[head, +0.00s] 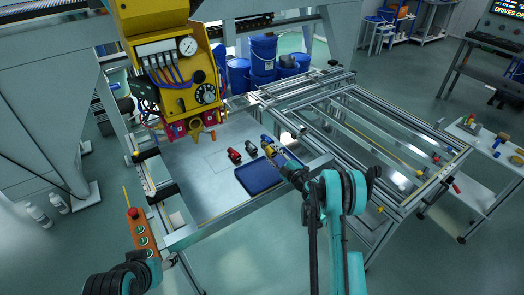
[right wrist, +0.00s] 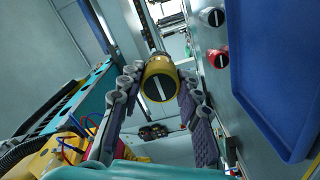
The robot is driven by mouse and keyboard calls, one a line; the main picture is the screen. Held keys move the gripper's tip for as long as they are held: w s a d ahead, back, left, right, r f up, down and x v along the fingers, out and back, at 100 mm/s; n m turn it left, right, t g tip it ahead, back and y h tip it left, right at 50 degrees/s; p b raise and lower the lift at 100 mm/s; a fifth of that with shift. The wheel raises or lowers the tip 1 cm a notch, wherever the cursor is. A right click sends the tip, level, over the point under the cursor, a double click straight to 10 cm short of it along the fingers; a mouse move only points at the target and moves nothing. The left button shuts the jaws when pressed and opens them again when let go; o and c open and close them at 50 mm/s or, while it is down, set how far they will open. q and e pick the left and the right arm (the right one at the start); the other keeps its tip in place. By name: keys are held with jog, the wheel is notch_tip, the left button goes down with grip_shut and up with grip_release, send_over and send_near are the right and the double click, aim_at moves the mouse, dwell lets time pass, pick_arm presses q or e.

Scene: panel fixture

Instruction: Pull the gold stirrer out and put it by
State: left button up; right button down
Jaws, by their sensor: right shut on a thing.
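My right gripper (head: 276,152) is over the grey plate, near the blue tray. In the right wrist view its two grey padded fingers (right wrist: 157,95) are shut on a gold cylinder (right wrist: 161,68), by its colour the gold stirrer. Its dark round end has a white bar across it. The gold piece shows small between the fingers in the head view (head: 281,158); I cannot tell whether it is clear of the plate. Part of my left arm shows at the lower left of the head view, but its gripper is not in view.
A red piece (head: 234,155) and a grey piece (head: 251,148) stand on the plate (head: 205,180) left of my right gripper. The empty blue tray (head: 258,179) is just in front. A yellow gauge panel (head: 178,65) hangs behind left. Metal rails (head: 350,120) lie right.

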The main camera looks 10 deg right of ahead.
jog(key=shift+w+d+f, duration=0.15)
jog(key=shift+d+f, duration=0.1)
jog(key=shift+f, duration=0.3)
jog(key=shift+w+d+f, duration=0.1)
jog(key=shift+d+f, duration=0.15)
jog(key=shift+f, duration=0.5)
jog(key=shift+f+b, duration=1.35)
jog(key=shift+f, duration=1.75)
pick_arm(q)
jog(key=f, duration=0.1)
jog(key=s+f, duration=0.1)
jog(key=shift+d+f, duration=0.15)
jog(key=shift+f, duration=0.25)
pick_arm(e)
jog(key=shift+f, duration=0.1)
jog(key=c, duration=1)
grip_release()
jog(key=shift+s+a, duration=0.1)
